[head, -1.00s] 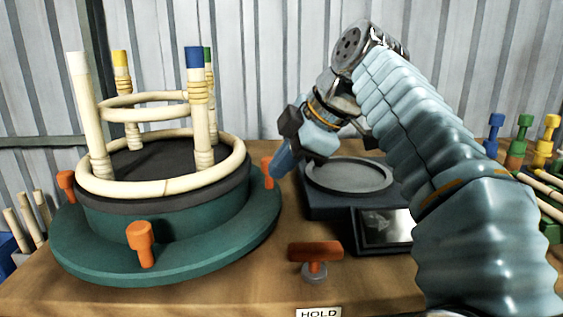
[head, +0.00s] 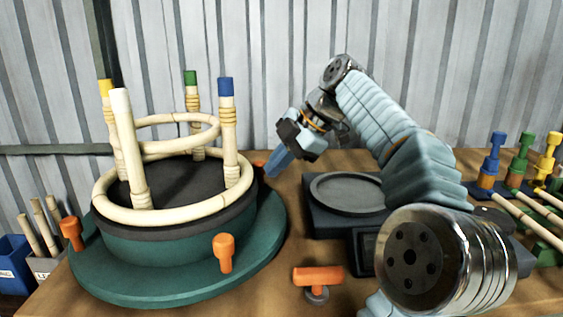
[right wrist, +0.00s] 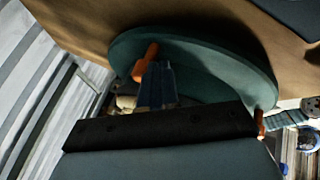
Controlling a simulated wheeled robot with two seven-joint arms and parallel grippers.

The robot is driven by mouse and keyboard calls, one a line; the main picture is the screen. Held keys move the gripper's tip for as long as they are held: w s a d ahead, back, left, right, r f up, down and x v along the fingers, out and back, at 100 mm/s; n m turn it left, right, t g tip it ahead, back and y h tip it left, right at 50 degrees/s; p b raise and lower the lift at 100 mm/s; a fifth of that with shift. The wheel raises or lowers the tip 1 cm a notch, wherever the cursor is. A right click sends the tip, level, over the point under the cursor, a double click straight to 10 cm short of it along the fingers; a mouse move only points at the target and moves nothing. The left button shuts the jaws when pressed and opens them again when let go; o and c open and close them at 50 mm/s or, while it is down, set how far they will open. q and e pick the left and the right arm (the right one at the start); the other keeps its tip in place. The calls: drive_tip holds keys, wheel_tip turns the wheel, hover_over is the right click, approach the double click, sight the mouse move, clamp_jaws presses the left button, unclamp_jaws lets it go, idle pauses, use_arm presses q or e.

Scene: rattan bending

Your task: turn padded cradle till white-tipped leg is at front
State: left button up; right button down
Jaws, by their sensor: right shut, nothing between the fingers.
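The padded cradle is a teal round turntable (head: 185,287) with a dark padded top (head: 175,187) and orange pegs. It bears a pale rattan frame with two rings. The white-tipped leg (head: 130,150) stands at the front, left of the cradle's middle. The blue-tipped leg (head: 229,140) is at right, the green-tipped leg (head: 191,100) at the back, the yellow-tipped leg (head: 108,118) at back left. My right gripper (head: 274,166) is shut and empty beside the back-right orange peg (head: 258,165). In the right wrist view its fingers (right wrist: 155,85) overlap an orange peg (right wrist: 147,62); contact is unclear.
An orange T-handle (head: 318,277) stands at the table's front. A dark device with a round plate (head: 348,192) is right of the cradle. Colour-tipped pegs (head: 520,160) stand far right. Bins with sticks (head: 42,255) are at left.

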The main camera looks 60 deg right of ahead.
use_arm(q)
drive_tip(key=shift+s+d+r+p, duration=0.1)
drive_tip(key=shift+d+r+p, duration=0.15)
drive_tip(key=shift+r+p, duration=0.35)
use_arm(e)
drive_tip(key=shift+w+d, duration=0.35)
drive_tip(key=shift+w, duration=0.3)
drive_tip(key=shift+w+d, duration=0.3)
drive_tip(key=shift+w, duration=0.3)
